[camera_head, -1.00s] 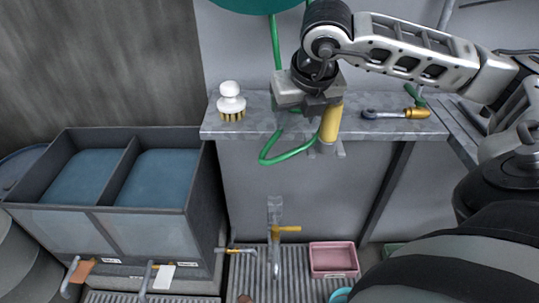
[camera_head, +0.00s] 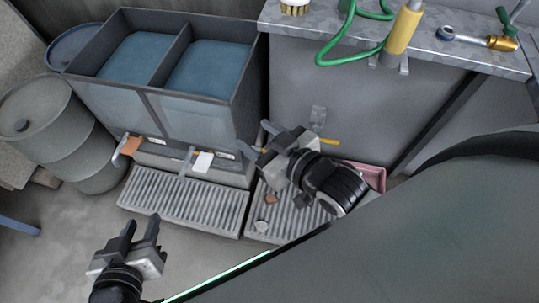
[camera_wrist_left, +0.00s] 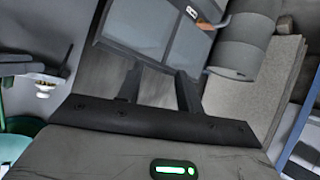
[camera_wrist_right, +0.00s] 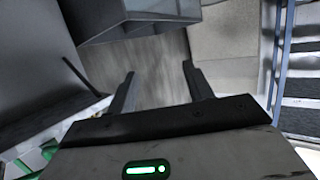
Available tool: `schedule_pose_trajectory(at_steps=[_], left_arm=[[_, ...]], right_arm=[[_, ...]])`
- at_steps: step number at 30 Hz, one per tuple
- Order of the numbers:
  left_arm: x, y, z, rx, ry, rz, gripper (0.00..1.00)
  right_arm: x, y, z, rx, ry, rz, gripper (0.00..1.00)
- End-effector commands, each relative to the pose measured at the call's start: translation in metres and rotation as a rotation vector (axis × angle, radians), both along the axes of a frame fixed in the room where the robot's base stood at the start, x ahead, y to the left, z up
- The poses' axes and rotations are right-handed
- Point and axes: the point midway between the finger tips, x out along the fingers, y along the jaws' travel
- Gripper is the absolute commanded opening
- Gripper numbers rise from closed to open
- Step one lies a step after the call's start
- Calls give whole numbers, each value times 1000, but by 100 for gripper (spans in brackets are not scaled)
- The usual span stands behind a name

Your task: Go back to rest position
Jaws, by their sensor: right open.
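My left gripper (camera_head: 141,227) is at the lower left of the head view, over the floor in front of the grates. Its fingers are apart with nothing between them, as the left wrist view also shows (camera_wrist_left: 158,85). My right gripper (camera_head: 259,138) is in the middle of the head view, in front of the tank and the grey cabinet. Its fingers are apart and empty in the right wrist view (camera_wrist_right: 157,82). The yellow-handled tool (camera_head: 402,30) with a green hose (camera_head: 340,55) is upright at the bench edge, apart from both grippers.
A two-part tank (camera_head: 195,120) of blue liquid stands at the back left, beside a grey barrel (camera_head: 60,135). The metal bench (camera_head: 440,45) carries a ratchet-like tool (camera_head: 478,38) and a brush (camera_head: 294,6). A pink tray (camera_head: 374,177) is partly hidden. Floor at lower left is free.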

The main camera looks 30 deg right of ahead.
Motion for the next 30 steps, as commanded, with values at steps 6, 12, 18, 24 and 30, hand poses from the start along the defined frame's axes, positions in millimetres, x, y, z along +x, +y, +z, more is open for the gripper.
schedule_pose_trajectory(at_steps=[6,12,18,24,30], left_arm=[[0,0,0,0,0,0,36],[0,0,0,0,0,0,36],[0,1,16,11,1,-1,36],[-1,4,15,51,18,-7,36],[0,5,11,54,20,-8,36]], right_arm=[[-46,3,-53,78,277,-50,51],[-48,3,-55,80,290,-49,51],[-48,2,-43,63,294,-49,51],[-49,-1,-41,25,310,-47,51],[-49,-1,-44,26,309,-47,51]])
